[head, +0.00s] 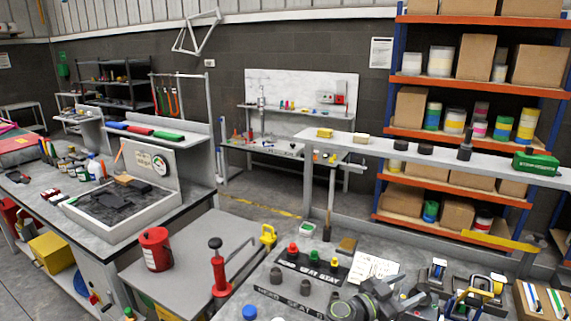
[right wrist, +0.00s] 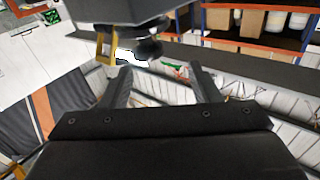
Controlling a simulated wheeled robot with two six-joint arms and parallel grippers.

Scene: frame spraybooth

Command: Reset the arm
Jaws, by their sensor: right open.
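My right gripper (head: 408,291) shows at the bottom of the head view, a dark arm end over the bench front, right of the row of coloured knobs. In the right wrist view the same gripper (right wrist: 162,78) has its two dark fingers spread wide apart. Nothing is between the fingers, and the room behind looks tilted. My left gripper is in neither view.
A red hand pump (head: 219,270) and red can (head: 155,249) stand left. An orange-and-blue shelf (head: 450,83) is behind.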

